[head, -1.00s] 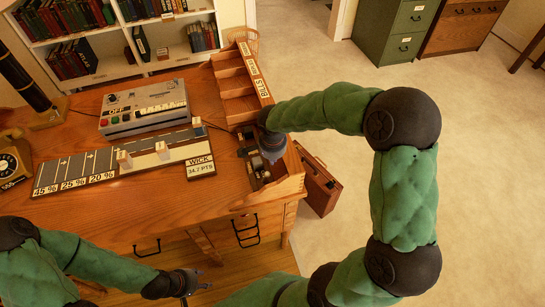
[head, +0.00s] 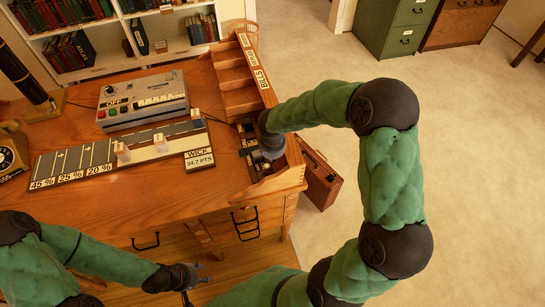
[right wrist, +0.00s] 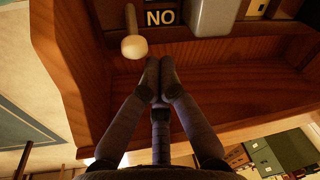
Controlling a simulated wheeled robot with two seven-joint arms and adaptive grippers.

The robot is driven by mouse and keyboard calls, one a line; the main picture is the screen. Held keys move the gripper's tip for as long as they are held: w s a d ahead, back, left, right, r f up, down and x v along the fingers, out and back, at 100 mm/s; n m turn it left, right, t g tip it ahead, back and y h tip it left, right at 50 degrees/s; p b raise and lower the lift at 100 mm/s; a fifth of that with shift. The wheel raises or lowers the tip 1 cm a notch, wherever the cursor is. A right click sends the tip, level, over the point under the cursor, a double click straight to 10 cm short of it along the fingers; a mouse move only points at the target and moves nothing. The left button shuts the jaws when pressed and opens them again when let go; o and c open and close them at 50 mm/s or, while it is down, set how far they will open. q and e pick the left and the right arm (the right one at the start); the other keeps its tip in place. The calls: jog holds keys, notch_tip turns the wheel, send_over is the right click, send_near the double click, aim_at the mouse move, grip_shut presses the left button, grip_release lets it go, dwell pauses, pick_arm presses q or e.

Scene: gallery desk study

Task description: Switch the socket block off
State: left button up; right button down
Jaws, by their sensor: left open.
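My right gripper (head: 272,150) reaches over the wooden tray at the desk's right edge; its arm hides part of what is there. In the right wrist view its fingertips (right wrist: 160,78) are together, with nothing seen between them. Just beyond them and to the left is a lever with a pale round knob (right wrist: 134,47). Beside it a black label (right wrist: 160,17) reads NO in the picture, possibly ON upside down. Dark fittings (head: 247,140) in the tray probably belong to the socket block; its outline is unclear. My left gripper (head: 188,276) is open and empty in front of the desk.
A grey control box (head: 145,100) with an OFF sign and coloured buttons stands on the desk. A slider board (head: 75,160) and WICK sign (head: 199,159) lie before it. The tray's wooden wall (right wrist: 240,80) is close to my right gripper. A pigeonhole rack (head: 238,85) stands behind.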

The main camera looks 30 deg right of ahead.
jog(key=shift+a, duration=0.15)
jog(key=shift+w+a+r+b, duration=0.15)
jog(key=shift+a+r+b, duration=0.2)
jog(key=shift+b, duration=0.65)
jog(key=shift+w+a+b, duration=0.1)
jog(key=shift+a+b, duration=0.2)
jog(key=shift+b, duration=0.3)
jog(key=shift+w+a+h+b, duration=0.1)
jog(key=shift+a+h+b, duration=0.65)
jog(key=shift+b, duration=0.35)
jog(key=shift+w+a+b, duration=0.1)
jog(key=shift+a+b, duration=0.15)
jog(key=shift+b, duration=0.35)
jog(key=shift+w+a+r+b, duration=0.1)
jog(key=shift+w+a+b, duration=0.05)
jog(key=shift+a+b, duration=0.55)
jog(key=shift+d+r, duration=0.1)
jog(key=shift+r, duration=0.1)
